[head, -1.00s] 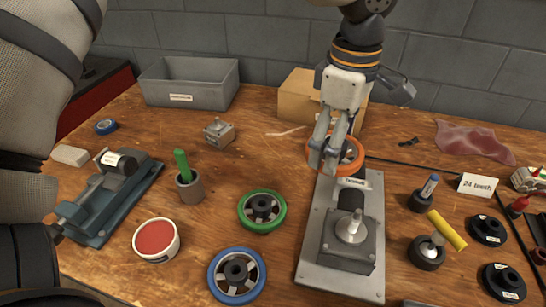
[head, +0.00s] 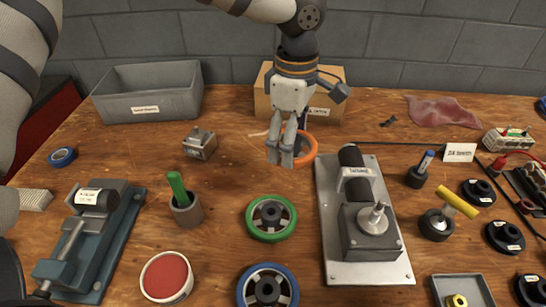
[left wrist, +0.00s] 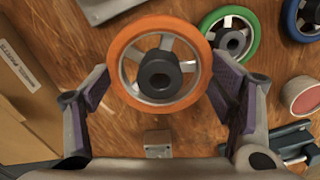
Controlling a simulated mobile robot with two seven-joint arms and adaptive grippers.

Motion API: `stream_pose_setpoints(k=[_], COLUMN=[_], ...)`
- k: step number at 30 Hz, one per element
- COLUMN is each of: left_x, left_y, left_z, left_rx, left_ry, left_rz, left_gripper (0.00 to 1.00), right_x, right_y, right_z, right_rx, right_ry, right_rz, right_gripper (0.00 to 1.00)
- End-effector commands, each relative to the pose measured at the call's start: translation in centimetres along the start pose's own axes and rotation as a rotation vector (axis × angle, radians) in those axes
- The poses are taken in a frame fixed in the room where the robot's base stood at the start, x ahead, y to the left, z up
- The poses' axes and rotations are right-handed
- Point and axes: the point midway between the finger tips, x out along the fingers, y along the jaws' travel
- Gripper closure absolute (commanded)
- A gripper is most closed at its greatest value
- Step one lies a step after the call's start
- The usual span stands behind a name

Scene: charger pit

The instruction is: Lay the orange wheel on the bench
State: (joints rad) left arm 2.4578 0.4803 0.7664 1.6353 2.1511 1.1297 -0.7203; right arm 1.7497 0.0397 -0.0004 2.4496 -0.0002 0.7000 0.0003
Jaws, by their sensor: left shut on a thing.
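The orange wheel (head: 312,149) has an orange rim, pale spokes and a dark hub. In the head view it is left of the grey motor stand's back end, over bare bench (head: 240,110). My left gripper (head: 287,152) is shut on its rim, and its fingers hide the wheel's left part. In the left wrist view the wheel (left wrist: 159,74) sits between the two finger pads (left wrist: 160,95), its face towards the camera. I cannot tell how far it is above the wood. My right gripper is not in view.
The grey stand (head: 372,272) with a dark motor is to the right. A green wheel (head: 271,218) and a blue wheel (head: 267,287) lie nearer. A cardboard box (head: 330,98) stands behind, a small metal block (head: 199,144) and a green-handled cup (head: 186,208) to the left.

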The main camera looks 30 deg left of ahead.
Motion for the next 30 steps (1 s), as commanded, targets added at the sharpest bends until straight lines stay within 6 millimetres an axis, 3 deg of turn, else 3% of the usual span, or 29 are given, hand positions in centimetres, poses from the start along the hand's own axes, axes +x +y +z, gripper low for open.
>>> stream_pose_setpoints(k=[4, 8, 12, 15, 28, 29, 30], left_x=[3.1, 4.4, 7.0, 8.8, 9.6, 9.6, 9.6], left_y=[1.3, 1.9, 2.7, 2.7, 2.7, 2.7, 2.7], left_z=[-2.5, -3.5, -5.1, -4.9, -4.9, -4.9, -4.9], left_rx=[-0.001, 0.000, -0.001, 0.001, 0.001, 0.001, 0.001], left_ry=[0.001, 0.000, 0.002, 0.001, 0.000, 0.001, 0.001], left_rz=[-0.005, -0.002, -0.005, -0.003, 0.001, 0.001, 0.001], left_gripper=[0.58, 0.58, 0.58, 0.58, 0.58, 0.19, 0.10], right_x=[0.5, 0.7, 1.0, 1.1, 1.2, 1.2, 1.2], right_y=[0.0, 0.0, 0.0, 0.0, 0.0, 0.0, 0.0], right_z=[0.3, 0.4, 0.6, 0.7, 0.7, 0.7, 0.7], right_rx=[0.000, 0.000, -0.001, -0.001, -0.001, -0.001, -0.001], right_ry=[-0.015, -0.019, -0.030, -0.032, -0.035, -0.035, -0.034], right_rz=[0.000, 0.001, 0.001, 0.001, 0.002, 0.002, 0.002], right_gripper=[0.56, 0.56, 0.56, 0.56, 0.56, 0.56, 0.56])
